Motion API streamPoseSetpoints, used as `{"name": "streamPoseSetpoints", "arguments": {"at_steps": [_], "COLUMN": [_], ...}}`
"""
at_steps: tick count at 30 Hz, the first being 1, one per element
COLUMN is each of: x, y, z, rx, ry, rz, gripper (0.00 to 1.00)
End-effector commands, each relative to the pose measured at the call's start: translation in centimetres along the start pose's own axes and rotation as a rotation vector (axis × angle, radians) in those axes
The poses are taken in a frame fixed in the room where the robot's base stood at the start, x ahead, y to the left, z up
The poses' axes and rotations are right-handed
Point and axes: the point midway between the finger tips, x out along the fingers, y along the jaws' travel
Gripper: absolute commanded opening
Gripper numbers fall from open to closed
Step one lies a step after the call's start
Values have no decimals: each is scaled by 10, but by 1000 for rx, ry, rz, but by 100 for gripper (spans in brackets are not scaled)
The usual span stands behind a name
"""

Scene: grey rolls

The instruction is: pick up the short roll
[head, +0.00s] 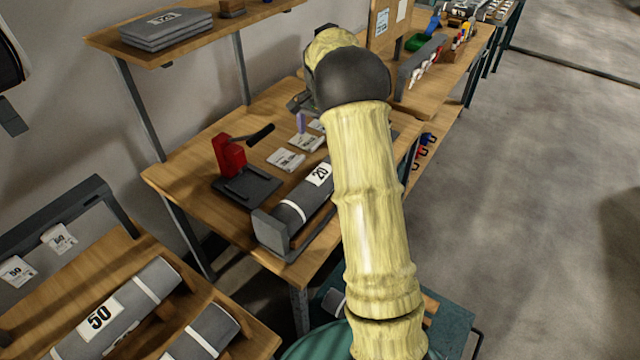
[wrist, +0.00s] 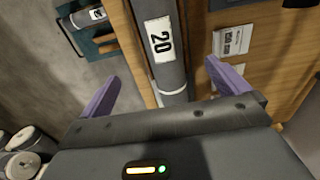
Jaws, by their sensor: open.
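A grey roll labelled 20 (head: 305,195) lies in a dark cradle on the wooden bench, its far end hidden behind my arm. In the wrist view this roll (wrist: 168,45) runs between and beyond my fingers, with a white band near its lower end. Another grey roll (head: 334,302) lies on a low teal cart, mostly hidden by my arm; it also shows in the wrist view (wrist: 92,15). I cannot tell which roll is the short one. My gripper (wrist: 161,70) is open and empty above the roll labelled 20; a purple finger shows in the head view (head: 301,122).
A red press (head: 230,157) and white cards (head: 286,159) stand beside the cradle (head: 270,232). Rolls marked 50 (head: 110,315) lie on a rack at lower left. A shelf (head: 190,50) overhangs the bench's back. The floor at right is clear.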

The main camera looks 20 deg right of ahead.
Motion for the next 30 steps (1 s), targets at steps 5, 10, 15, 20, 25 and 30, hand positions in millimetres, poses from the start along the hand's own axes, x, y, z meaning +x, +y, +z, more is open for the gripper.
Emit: {"name": "streamPoseSetpoints", "arguments": {"at_steps": [5,10,15,20,25,30], "x": [32,61,91,108,110,110], "y": [1,1,1,0,0,0], "z": [1,1,1,0,0,0], "rx": [0,0,-1,-1,-1,-1], "ry": [-5,-3,-4,-2,0,-1], "rz": [4,4,4,2,1,1], "gripper": [100,100,100,100,100,100]}}
